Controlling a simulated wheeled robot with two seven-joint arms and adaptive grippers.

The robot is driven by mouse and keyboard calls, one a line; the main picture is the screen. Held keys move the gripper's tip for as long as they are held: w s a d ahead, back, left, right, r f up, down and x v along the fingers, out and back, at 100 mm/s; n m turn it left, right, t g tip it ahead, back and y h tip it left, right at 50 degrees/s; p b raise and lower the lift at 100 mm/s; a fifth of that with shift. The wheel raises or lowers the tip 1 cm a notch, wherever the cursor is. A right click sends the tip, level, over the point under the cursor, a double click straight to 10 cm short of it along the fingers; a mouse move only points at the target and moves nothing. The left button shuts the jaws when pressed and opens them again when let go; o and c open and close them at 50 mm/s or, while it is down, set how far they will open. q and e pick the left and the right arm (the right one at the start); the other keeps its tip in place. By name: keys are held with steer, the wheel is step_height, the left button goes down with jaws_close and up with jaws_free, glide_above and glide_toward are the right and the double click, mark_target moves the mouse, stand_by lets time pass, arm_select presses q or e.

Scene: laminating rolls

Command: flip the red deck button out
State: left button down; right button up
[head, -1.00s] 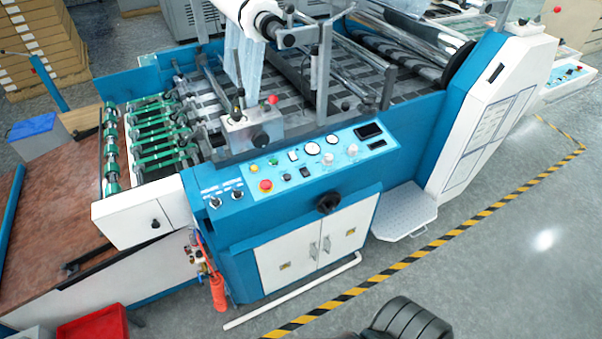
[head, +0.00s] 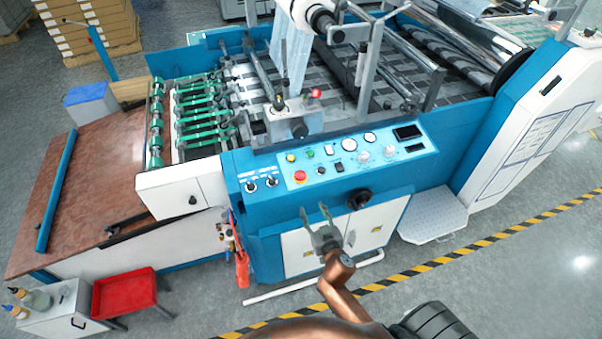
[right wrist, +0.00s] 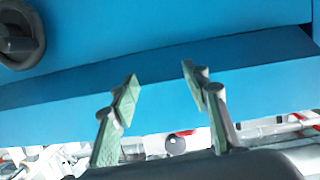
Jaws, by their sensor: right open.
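A small red button (head: 316,94) stands up beside the grey metal box (head: 294,118) on the machine's deck. A second red button (head: 300,175), with yellow around it, is on the blue control panel (head: 340,150). My right gripper (head: 315,211) is open and empty, in front of the white cabinet doors, below the panel and both buttons. In the right wrist view, its two green-padded fingers (right wrist: 160,76) stand apart with blue casing beyond them. The deck button cannot be made out for sure in that view. My left gripper is not in view.
A black hand knob (head: 359,199) sticks out of the machine front, near my right gripper; it also shows in the right wrist view (right wrist: 18,40). A metal step (head: 432,216) stands at the right.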

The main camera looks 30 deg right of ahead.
steer(key=t, duration=0.2)
glide_toward(301, 176)
step_height(301, 176, down, 3)
steer(key=w+d, duration=0.1)
steer(key=d, duration=0.2)
steer(key=shift+t, duration=0.4)
steer(key=w, duration=0.1)
steer(key=w+a+r, duration=0.1)
steer(key=w+r, duration=0.1)
steer(key=shift+w+a+r, duration=0.25)
steer(key=shift+w+a, duration=0.15)
steer(key=x, duration=0.4)
steer(key=shift+w+d, duration=0.15)
steer(key=shift+w, duration=0.25)
steer(key=shift+w+d+f+p, duration=0.15)
steer(key=shift+w+p, duration=0.15)
steer(key=shift+w, duration=0.2)
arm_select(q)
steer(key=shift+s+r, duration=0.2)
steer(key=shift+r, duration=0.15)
arm_select(e)
steer(key=shift+c, duration=0.7)
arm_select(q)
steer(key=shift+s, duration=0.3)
arm_select(e)
jaws_close()
